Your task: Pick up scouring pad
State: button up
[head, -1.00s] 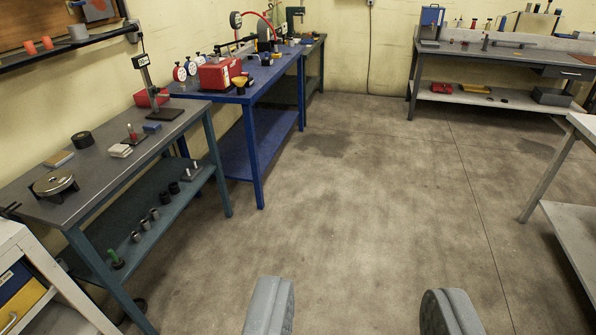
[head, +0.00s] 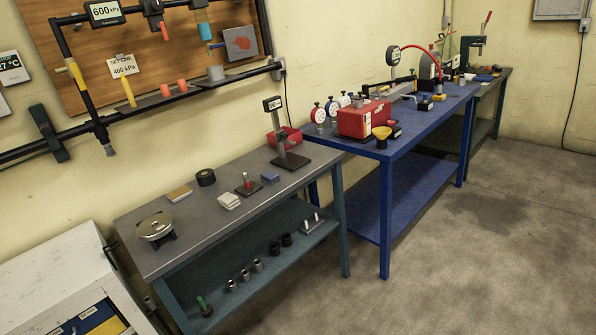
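No thing is clearly marked as the scouring pad. Small flat blocks lie on the grey top of the near workbench (head: 185,225). One is a tan-yellow block (head: 179,194) towards the back left. Another is a pale, whitish stack of flat pieces (head: 229,201) near the front edge. A small blue block (head: 270,178) lies farther right. They are too small to tell which, if any, is the pad. My gripper is not in view.
Around them stand a round metal device (head: 156,227), a black roll (head: 206,177), a red-topped piece (head: 247,182) and a gauge stand (head: 281,135). A white cabinet (head: 60,270) is at lower left, a blue bench (head: 420,125) to the right. The floor at lower right is clear.

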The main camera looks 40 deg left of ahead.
aim_at(270, 178)
jog(key=u, duration=0.2)
jog(key=i, duration=1.3)
jog(key=u, duration=0.85)
jog(key=i, duration=1.85)
jog(key=u, duration=0.6)
